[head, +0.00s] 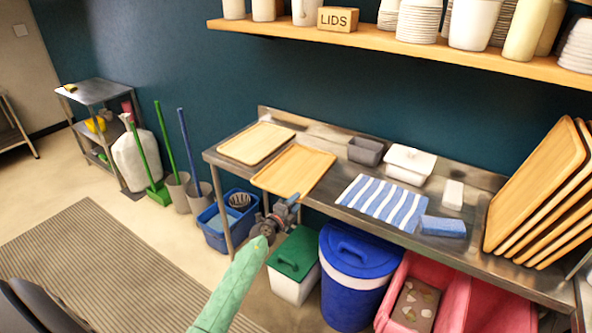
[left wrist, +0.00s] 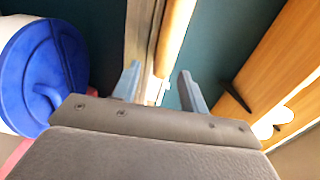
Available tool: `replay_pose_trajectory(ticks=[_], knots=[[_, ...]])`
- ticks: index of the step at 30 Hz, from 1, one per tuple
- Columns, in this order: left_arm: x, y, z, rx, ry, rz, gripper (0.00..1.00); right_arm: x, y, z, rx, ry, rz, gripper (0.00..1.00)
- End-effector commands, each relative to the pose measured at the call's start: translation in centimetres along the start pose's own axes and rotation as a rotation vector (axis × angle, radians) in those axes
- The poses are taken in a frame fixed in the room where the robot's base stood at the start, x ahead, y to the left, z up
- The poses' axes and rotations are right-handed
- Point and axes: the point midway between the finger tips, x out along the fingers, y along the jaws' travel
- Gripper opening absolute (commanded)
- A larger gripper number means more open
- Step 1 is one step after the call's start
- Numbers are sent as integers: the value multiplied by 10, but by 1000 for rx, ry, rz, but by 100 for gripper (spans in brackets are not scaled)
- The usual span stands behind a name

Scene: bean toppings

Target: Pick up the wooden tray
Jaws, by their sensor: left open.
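A light wooden tray (head: 296,171) lies flat on the steel counter, its front corner at the counter's front edge. A second wooden tray (head: 257,143) lies behind it to the left. My left gripper (head: 291,206) is open and empty, just in front of the nearer tray's front edge. In the left wrist view the two blue fingers of my left gripper (left wrist: 159,88) stand apart. A tan tray edge (left wrist: 176,35) shows edge-on beyond them, beside the counter edge. I cannot tell whether the fingers touch it. My right gripper is not in view.
The steel counter (head: 335,208) also holds a striped cloth (head: 383,201), a blue sponge (head: 442,227) and leaning wooden trays (head: 540,190). A shelf (head: 385,42) hangs above. A blue-lidded bin (head: 350,285) and a green-lidded bin (head: 296,254) stand below.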

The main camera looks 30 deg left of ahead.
Motion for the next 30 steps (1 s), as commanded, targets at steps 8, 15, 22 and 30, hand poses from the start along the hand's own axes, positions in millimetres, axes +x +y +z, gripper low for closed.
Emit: replay_pose_trajectory(ticks=[8,15,22,30], knots=[[28,-2,-1,-1,0,0,44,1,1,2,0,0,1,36],[30,-2,-1,-1,-1,0,44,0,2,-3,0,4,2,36],[29,-2,-1,-1,-1,1,6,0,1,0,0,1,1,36],[30,-3,0,0,-1,-1,0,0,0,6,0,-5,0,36]])
